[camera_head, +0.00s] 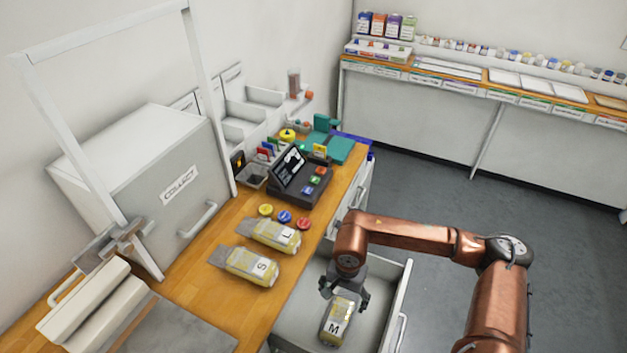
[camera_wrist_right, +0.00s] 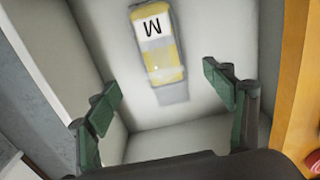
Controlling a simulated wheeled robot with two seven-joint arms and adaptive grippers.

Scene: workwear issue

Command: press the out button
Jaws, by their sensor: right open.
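A black terminal (camera_head: 298,182) with a tilted screen stands on the wooden counter. Several coloured buttons (camera_head: 316,180) sit on its right part; their labels are too small to read, so I cannot tell which is the out button. My right gripper (camera_head: 344,297) is over the open drawer, well in front of the terminal. In the right wrist view its fingers (camera_wrist_right: 165,97) are open and apart, with nothing between them. A yellow and grey pack marked M (camera_head: 338,319) lies in the drawer below them; it also shows in the wrist view (camera_wrist_right: 158,50). My left gripper is not in view.
The grey drawer (camera_head: 399,300) is pulled out from the counter. Packs marked L (camera_head: 275,235) and S (camera_head: 249,266) lie on the counter. Yellow, blue and red discs (camera_head: 285,216) lie between them and the terminal. A COLLECT cabinet (camera_head: 180,185) stands at left.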

